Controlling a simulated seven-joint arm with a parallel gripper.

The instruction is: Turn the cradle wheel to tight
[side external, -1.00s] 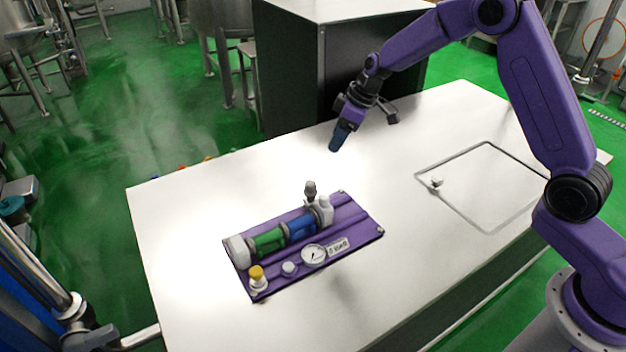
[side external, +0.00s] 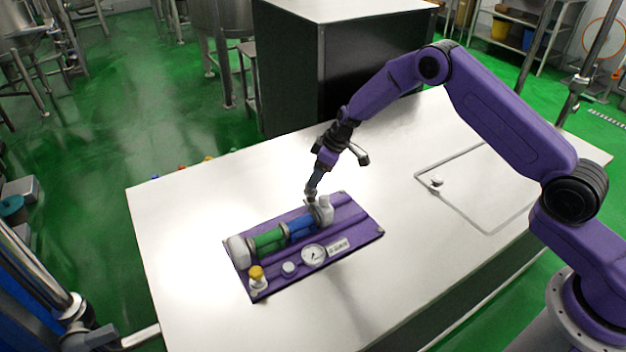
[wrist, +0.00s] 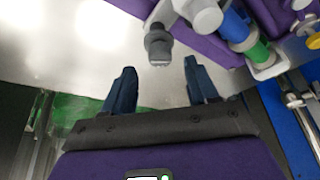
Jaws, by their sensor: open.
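The cradle is a purple base plate (side external: 350,212) carrying a cylinder with green (side external: 268,240) and blue (side external: 300,227) bands between white end blocks. A small grey knob (wrist: 158,44), which looks like the cradle wheel, stands out near the cylinder's right end. In the side view my gripper (side external: 313,187) points down at this knob and partly hides it. In the wrist view my gripper (wrist: 158,72) has its two blue fingers spread apart. The knob lies ahead of the gap between the fingertips, and nothing is gripped.
The plate also carries a round dial gauge (side external: 313,255), a small label plate (side external: 338,247), a white button (side external: 289,268) and a yellow-topped knob (side external: 257,273). A square outlined panel (side external: 487,228) with a small knob is at the right of the white table (side external: 190,215).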

